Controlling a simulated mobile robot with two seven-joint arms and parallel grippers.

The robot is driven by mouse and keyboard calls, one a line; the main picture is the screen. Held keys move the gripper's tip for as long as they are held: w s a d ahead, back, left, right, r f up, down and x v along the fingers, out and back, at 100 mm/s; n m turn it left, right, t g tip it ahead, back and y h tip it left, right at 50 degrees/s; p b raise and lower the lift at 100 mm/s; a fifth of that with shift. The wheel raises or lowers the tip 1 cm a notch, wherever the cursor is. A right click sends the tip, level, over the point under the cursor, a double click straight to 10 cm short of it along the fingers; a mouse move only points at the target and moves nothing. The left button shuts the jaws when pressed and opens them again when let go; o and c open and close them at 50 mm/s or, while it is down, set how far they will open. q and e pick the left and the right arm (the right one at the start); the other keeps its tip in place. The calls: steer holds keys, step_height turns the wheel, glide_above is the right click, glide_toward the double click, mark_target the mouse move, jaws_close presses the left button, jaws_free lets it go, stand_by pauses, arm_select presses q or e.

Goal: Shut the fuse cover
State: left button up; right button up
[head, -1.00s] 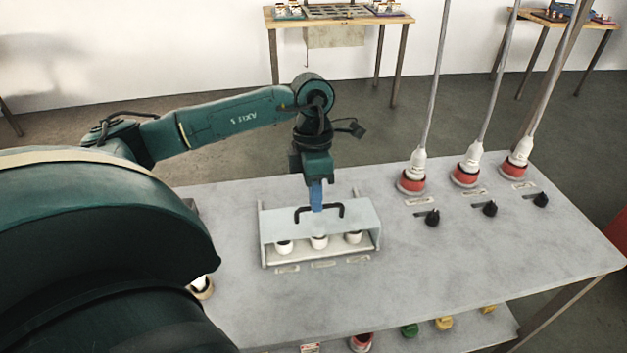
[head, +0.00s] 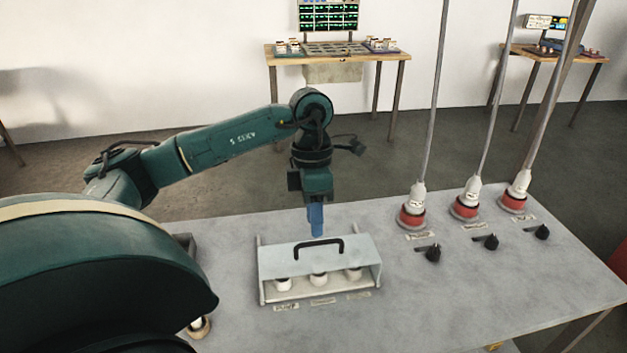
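The fuse cover (head: 285,262) is a pale grey-blue panel with a black bar handle (head: 322,245), on a low fuse holder on the grey bench. It is tilted over the holder, and its front stands open. White fuses (head: 319,279) show beneath its front edge. My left gripper (head: 316,232) points down with blue fingers, just above and behind the handle, and looks apart from it. The fingers overlap in this view, so their opening cannot be made out. My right gripper is not in view.
Red-and-white plugs (head: 411,214) on hanging cables and black knobs (head: 433,253) stand on the right of the bench (head: 460,300). My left arm crosses the left side. Bare bench lies between holder and knobs. Wooden tables (head: 335,55) stand by the wall.

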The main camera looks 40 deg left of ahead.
arm_select(q)
step_height(320, 180, up, 9)
steer(key=w+a, duration=0.1)
steer(key=shift+a+r, duration=0.15)
steer(key=shift+a, duration=0.05)
stand_by(0.5)
